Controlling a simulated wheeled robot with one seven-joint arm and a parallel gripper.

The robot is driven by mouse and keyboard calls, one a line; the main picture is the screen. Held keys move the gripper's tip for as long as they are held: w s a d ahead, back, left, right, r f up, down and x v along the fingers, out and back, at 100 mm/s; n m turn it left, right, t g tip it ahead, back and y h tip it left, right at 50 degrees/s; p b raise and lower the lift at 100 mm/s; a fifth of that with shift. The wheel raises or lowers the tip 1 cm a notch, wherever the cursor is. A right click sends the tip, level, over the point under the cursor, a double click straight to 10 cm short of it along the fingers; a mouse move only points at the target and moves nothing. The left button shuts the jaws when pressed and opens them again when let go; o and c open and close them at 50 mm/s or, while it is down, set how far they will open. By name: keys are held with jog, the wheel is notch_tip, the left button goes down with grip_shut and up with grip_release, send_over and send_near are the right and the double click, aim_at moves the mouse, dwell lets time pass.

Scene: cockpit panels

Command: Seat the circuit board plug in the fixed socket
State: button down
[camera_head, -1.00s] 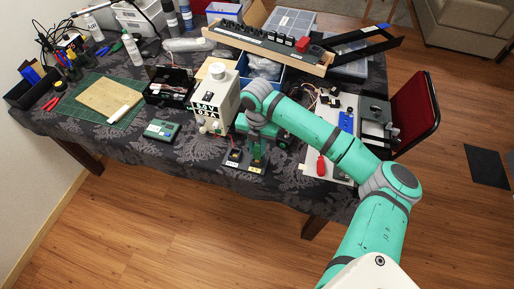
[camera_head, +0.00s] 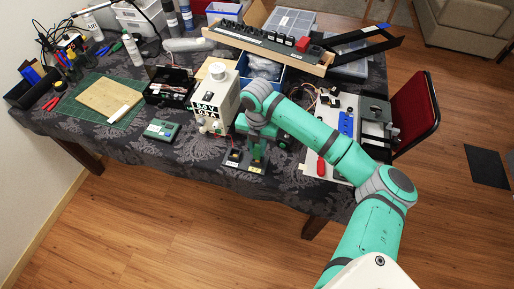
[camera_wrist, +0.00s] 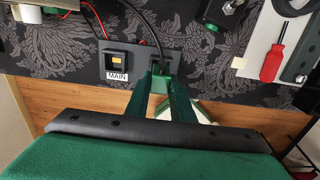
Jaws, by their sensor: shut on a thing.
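My gripper (camera_head: 257,156) is over the right part of a dark base plate (camera_head: 237,168) at the front edge of the table. In the wrist view, the gripper's green fingers (camera_wrist: 162,88) are closed around a narrow dark green piece, apparently the circuit board plug (camera_wrist: 161,72). A black cable runs behind it. The fixed socket is hidden by the plug and fingers, so I cannot tell whether the plug is in it. The base plate also shows in the wrist view (camera_wrist: 118,92), with a switch (camera_wrist: 117,60) and a MAIN label to the left of the fingers.
A white power supply (camera_head: 213,103) stands just behind and left of the base plate. A white board (camera_head: 325,168) with a red screwdriver (camera_wrist: 271,64) lies to the right.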

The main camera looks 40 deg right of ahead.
aim_at(257, 153)
jog(key=shift+f, duration=1.55)
jog(key=c, duration=1.5)
grip_release()
jog(key=shift+o, duration=0.2)
notch_tip(257, 153, up, 11)
jog(key=shift+f, duration=0.1)
